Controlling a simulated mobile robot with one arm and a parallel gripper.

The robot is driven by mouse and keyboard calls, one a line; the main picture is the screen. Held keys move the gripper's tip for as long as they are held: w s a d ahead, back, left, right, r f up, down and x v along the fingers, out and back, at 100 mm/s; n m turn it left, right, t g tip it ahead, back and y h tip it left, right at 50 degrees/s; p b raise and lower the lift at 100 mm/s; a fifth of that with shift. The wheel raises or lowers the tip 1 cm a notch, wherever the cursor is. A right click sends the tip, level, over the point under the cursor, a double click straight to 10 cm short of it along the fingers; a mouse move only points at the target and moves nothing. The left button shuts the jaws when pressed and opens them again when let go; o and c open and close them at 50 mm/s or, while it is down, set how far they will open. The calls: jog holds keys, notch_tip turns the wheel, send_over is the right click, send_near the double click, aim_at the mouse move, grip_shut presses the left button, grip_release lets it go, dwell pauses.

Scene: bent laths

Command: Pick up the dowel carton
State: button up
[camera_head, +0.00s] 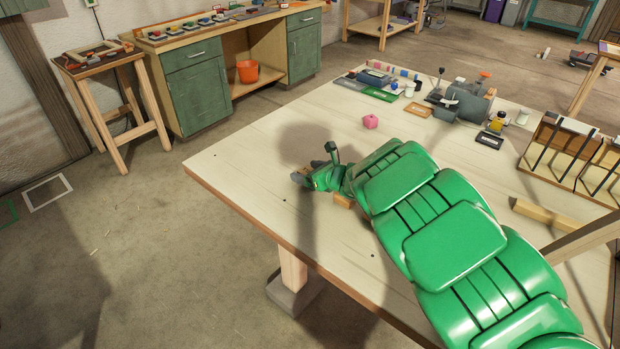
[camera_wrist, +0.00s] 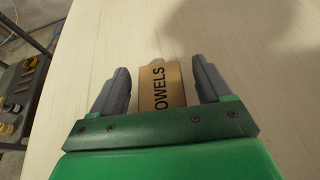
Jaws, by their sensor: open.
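The dowel carton (camera_wrist: 161,88) is a small brown box with black lettering that reads "OWELS" in the wrist view. It lies on the pale table between the two grey fingers of my gripper (camera_wrist: 160,72). The fingers are open, one on each side, with a narrow gap showing beside the carton. Its near end is hidden behind my green gripper body. In the head view my gripper (camera_head: 316,166) is low over the table near its left edge. A small brown block shows beside it there, partly hidden by my arm; I cannot tell if it is the carton.
The table (camera_head: 245,165) has free room left of my gripper. A rack (camera_head: 570,155) and a wooden bar (camera_head: 545,215) are at right.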

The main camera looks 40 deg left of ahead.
aim_at(308, 171)
jog(key=c, duration=1.1)
jog(key=shift+a+r, duration=0.1)
jog(key=shift+r, duration=0.5)
notch_tip(308, 171, up, 2)
jog(key=shift+s+d+r, duration=1.5)
jog(key=shift+d+r, duration=0.15)
jog(key=shift+d, duration=0.15)
jog(key=shift+s+d+r, duration=1.45)
jog(key=shift+d+r, duration=0.15)
jog(key=shift+d, duration=0.2)
jog(key=shift+s+d+r, duration=1.5)
jog(key=shift+d+r, duration=0.15)
jog(key=shift+d, duration=0.15)
